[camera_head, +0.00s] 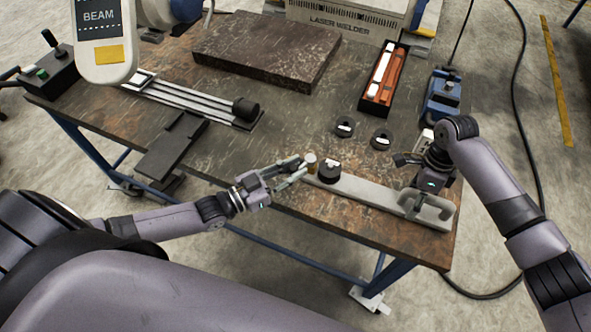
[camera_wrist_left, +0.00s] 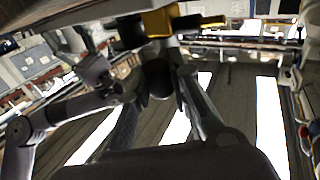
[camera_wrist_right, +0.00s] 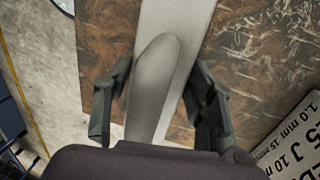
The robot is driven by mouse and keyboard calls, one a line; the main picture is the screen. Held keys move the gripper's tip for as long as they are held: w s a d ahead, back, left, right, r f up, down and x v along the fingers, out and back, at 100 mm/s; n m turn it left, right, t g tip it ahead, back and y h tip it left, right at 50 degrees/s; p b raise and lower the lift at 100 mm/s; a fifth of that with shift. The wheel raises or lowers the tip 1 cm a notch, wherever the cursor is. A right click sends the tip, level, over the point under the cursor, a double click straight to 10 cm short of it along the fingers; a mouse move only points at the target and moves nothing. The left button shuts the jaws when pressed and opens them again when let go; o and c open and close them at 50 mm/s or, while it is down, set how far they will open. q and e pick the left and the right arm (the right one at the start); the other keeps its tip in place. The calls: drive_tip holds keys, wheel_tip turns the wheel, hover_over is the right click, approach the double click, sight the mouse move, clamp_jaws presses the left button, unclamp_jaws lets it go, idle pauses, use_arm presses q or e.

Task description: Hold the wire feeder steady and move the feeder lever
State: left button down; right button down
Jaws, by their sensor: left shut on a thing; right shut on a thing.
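The wire feeder (camera_head: 368,194) looks like a long grey bar along the table's front edge. A grey loop handle (camera_head: 436,208) is on its right end. A brass-coloured upright piece (camera_head: 311,168), apparently the lever, and a black round part (camera_head: 329,173) are at its left end. My left gripper (camera_head: 299,170) is shut on the brass piece, which also shows in the left wrist view (camera_wrist_left: 158,22). My right gripper (camera_wrist_right: 158,100) is shut on the handle, with a finger on each side of it. In the head view the right fingertips are partly hidden.
Two black discs (camera_head: 381,139) lie behind the bar. A black tray (camera_head: 374,101) with red and white rods, a dark slab (camera_head: 268,48) and a blue vise-like device (camera_head: 441,96) stand farther back. A railed fixture (camera_head: 195,100) is at left.

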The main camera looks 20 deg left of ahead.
use_arm(q)
drive_tip(key=shift+a+h, duration=0.15)
drive_tip(key=shift+h, duration=0.15)
drive_tip(key=c, duration=1.4)
unclamp_jaws()
drive_tip(key=shift+c, duration=0.2)
drive_tip(key=v, duration=1.2)
drive_tip(key=shift+r, duration=0.2)
drive_tip(key=shift+w, duration=0.1)
use_arm(e)
drive_tip(key=c, duration=0.6)
unclamp_jaws()
drive_tip(key=shift+r, duration=0.1)
